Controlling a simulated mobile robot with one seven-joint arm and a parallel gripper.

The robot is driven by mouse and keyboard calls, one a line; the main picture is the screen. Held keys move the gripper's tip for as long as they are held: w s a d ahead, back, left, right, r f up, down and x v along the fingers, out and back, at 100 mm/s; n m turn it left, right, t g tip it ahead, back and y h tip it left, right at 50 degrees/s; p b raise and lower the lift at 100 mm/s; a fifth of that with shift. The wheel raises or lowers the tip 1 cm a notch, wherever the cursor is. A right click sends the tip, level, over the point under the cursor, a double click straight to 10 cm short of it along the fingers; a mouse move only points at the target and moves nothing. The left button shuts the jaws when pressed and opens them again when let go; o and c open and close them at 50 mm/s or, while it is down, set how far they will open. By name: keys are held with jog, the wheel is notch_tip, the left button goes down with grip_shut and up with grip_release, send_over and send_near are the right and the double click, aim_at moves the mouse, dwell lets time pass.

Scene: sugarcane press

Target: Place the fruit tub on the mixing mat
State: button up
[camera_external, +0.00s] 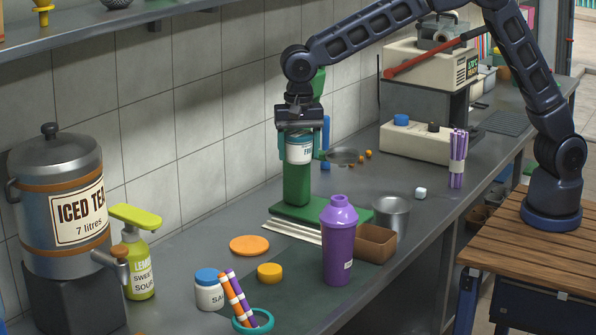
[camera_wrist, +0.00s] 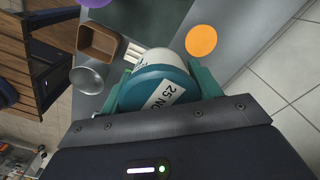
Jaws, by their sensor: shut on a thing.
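The fruit tub (camera_external: 299,152) is white with a teal-blue lid and a label partly reading "FR". My gripper (camera_external: 299,146) is shut on it, with a green finger on each side, and holds it well above the counter. In the wrist view the tub (camera_wrist: 160,88) shows between the fingers, its lid towards the camera. The dark mixing mat (camera_external: 300,275) lies flat on the counter, nearer the camera than my gripper. It also shows at the top of the wrist view (camera_wrist: 155,17).
A green stand (camera_external: 297,187) is by the tub. A purple shaker (camera_external: 339,248), brown box (camera_external: 375,244), metal cup (camera_external: 391,214), orange disc (camera_external: 249,245), yellow lid (camera_external: 269,272), white jar (camera_external: 209,291) and straws in a teal holder (camera_external: 253,320) stand on or around the mat.

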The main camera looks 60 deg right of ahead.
send_over(290, 307)
jog(key=f, duration=0.1)
jog(key=shift+n, duration=0.4)
notch_tip(290, 307, down, 25)
jog(key=shift+s+f, duration=0.1)
jog(key=o, duration=1.1)
jog(key=shift+f, duration=0.1)
jog(key=shift+o, duration=0.2)
notch_tip(290, 307, up, 12)
